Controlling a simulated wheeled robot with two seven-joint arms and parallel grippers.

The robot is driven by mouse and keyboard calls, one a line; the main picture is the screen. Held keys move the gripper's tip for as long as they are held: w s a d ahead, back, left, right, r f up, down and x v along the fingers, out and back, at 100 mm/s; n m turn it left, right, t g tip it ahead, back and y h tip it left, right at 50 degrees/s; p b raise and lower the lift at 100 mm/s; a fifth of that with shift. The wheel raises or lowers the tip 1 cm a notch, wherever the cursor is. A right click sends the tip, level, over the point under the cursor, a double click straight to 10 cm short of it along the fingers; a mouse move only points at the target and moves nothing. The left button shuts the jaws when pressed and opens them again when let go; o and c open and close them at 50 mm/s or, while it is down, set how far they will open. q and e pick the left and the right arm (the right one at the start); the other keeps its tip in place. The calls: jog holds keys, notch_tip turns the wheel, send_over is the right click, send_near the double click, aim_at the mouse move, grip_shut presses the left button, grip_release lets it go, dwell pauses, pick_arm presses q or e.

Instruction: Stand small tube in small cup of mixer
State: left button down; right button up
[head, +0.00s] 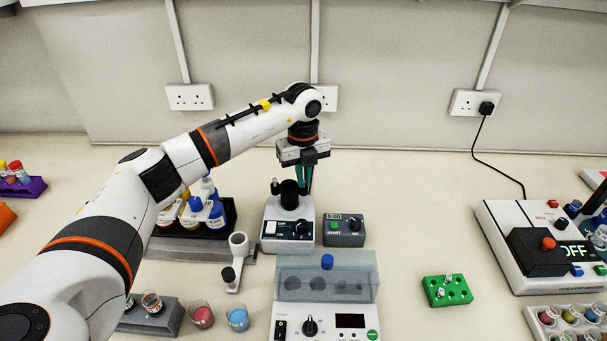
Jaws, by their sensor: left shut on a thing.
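The mixer (288,228) is a white unit with a black control panel, standing at the middle of the bench. A wide black cup (289,194) stands on its top, with a smaller dark piece (275,187) at its left. I cannot tell which of these is the small cup. My left gripper (306,188) points down just behind and right of the black cup, its teal fingers close together. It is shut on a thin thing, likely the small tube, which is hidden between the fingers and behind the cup. My right gripper is not in view.
A timer box (344,231) stands right of the mixer. A white device with a clear lid (326,270) is in front. A bottle tray (231,213) and a small stand (238,245) are at left. A green rack (447,291) lies right, with free bench around it.

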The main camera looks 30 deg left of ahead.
pick_arm(q)
jog(key=c, duration=1.5)
grip_release()
jog(key=shift+o, duration=0.2)
jog(key=shift+r, duration=0.1)
notch_tip(320, 180, up, 12)
jog(key=b, duration=0.2)
jog(key=shift+b, duration=0.3)
